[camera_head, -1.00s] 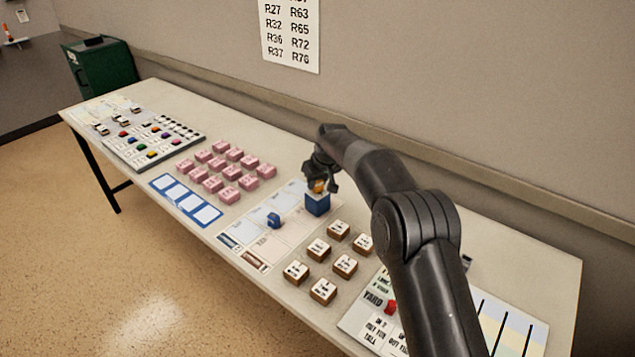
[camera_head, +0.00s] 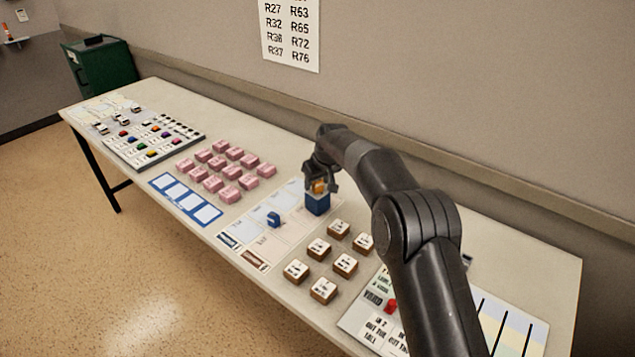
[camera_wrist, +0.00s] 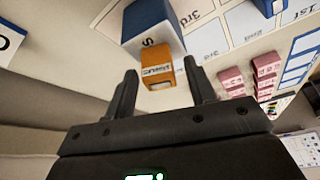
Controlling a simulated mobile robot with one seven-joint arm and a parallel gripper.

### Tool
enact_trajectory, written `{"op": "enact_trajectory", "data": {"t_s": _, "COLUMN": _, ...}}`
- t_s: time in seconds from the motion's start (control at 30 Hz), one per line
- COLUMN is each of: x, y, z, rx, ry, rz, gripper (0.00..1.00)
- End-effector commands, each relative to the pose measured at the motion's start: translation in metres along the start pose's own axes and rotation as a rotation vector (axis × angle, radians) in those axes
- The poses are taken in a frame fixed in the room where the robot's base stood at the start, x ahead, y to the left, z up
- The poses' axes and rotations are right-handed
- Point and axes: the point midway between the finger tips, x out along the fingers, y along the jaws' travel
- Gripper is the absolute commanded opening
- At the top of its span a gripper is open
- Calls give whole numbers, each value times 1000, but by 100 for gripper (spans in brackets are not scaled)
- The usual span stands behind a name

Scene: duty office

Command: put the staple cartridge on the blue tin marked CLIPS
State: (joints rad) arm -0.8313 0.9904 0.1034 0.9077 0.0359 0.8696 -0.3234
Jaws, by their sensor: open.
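The blue tin (camera_head: 317,205) stands on the printed mat, and it also shows at the top of the wrist view (camera_wrist: 150,22); only part of its lettering is visible there. The orange staple cartridge (camera_wrist: 157,66) is on the tin's top in the wrist view, and it shows small above the tin in the head view (camera_head: 319,187). My gripper (camera_wrist: 165,84) is open, with one finger on each side of the cartridge's near end. I cannot tell whether the fingers touch it. In the head view my gripper (camera_head: 321,184) is over the tin.
A small blue block (camera_head: 273,219) lies on the mat (camera_head: 268,245) left of the tin. Pink blocks (camera_head: 213,183) are farther left, and wooden tiles (camera_head: 319,249) stand in front on the right. The wall runs close behind the table.

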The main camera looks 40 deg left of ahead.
Motion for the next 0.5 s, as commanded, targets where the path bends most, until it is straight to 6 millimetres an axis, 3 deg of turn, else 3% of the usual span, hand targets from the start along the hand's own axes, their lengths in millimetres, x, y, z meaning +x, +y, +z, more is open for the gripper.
{"op": "enact_trajectory", "data": {"t_s": 0.5, "x": -95, "y": 0, "z": 0, "rx": 1, "ry": 2, "rz": 1, "gripper": 50}}
